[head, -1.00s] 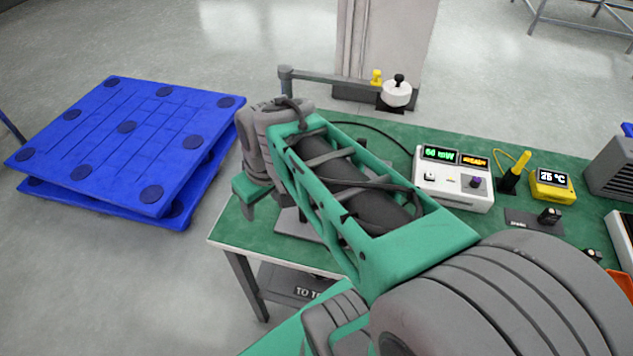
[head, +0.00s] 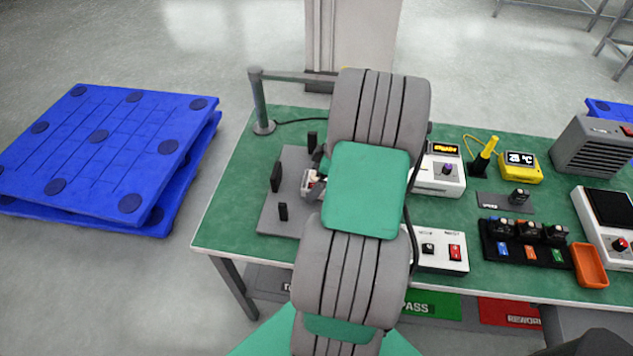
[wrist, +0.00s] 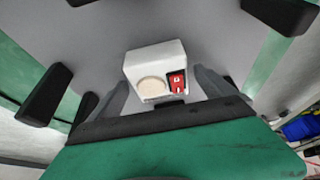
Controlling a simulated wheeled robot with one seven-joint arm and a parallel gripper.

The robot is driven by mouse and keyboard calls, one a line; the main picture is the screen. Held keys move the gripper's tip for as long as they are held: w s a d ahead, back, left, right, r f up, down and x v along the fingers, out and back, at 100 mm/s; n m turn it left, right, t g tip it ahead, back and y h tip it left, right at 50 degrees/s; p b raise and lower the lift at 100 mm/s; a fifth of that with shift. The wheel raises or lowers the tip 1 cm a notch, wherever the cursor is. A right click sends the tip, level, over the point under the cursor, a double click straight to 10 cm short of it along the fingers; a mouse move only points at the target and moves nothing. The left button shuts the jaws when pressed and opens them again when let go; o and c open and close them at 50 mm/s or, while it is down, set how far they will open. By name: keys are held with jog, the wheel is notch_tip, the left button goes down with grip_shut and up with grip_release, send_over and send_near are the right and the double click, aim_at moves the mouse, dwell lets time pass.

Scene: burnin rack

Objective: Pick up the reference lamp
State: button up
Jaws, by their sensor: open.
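A small white block (wrist: 155,62) with a round cream disc and a red label with a lock mark is probably the reference lamp; no name on it is readable. It is on or just above a grey plate (wrist: 220,30). In the head view the block (head: 311,181) is small and partly hidden by my arm. My gripper (wrist: 163,88) is open, with one grey finger on each side of the block in the wrist view. I cannot tell whether either finger touches it.
Black posts (head: 276,177) stand on the grey plate (head: 270,215) around the block. A post with a side arm (head: 260,105) rises behind. A meter box (head: 440,178), a white switch box (head: 437,248) and a lamp rack (head: 525,243) are to the right. Blue pallets (head: 98,150) lie left of the table.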

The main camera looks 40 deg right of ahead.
jog(key=shift+f, duration=0.2)
jog(key=shift+w, duration=0.1)
jog(key=c, duration=1.5)
jog(key=shift+c, duration=0.5)
jog(key=shift+r, duration=0.15)
